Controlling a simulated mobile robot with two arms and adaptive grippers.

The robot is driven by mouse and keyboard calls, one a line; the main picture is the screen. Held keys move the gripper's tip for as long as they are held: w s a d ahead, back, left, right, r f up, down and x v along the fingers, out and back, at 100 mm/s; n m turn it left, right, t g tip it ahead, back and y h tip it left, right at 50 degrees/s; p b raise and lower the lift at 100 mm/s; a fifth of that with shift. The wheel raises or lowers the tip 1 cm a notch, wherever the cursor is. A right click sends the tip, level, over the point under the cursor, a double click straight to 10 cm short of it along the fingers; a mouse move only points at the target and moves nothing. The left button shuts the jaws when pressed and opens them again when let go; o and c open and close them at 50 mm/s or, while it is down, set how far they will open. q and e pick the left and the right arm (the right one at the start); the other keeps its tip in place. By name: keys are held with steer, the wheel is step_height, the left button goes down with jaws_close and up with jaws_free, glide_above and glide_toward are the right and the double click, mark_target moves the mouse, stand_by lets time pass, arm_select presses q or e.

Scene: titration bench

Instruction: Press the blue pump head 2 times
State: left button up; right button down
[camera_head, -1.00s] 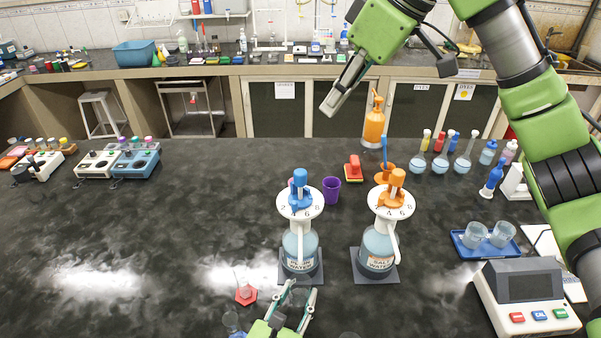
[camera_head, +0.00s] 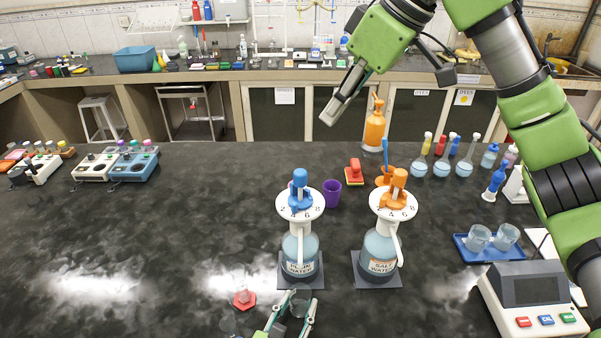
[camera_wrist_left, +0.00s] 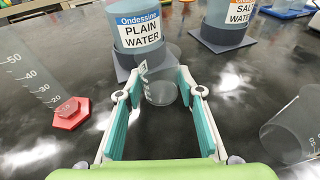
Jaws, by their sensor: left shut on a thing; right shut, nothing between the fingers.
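The blue pump head (camera_head: 300,196) tops the bottle labelled Plain Water (camera_head: 300,252), above a white numbered disc. The bottle stands upright on a dark square base; its lower part shows in the left wrist view (camera_wrist_left: 140,35). My left gripper (camera_head: 300,302) is shut on a small clear glass beaker, just in front of that base. In the left wrist view, the beaker (camera_wrist_left: 160,92) is between the fingertips. My right gripper (camera_head: 328,119) is shut and empty, raised above the bench, up and right of the blue pump head.
The Salt Water bottle (camera_head: 379,250) with an orange pump head (camera_head: 397,188) stands close on the right. A purple cup (camera_head: 332,192) is behind the bottles. A red-based cylinder (camera_wrist_left: 70,112) and another clear vessel (camera_wrist_left: 293,135) flank my left gripper. The bench at left is largely clear.

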arm_select(q)
steer(key=shift+f, duration=0.2)
stand_by(0.7)
steer(key=o, duration=0.9)
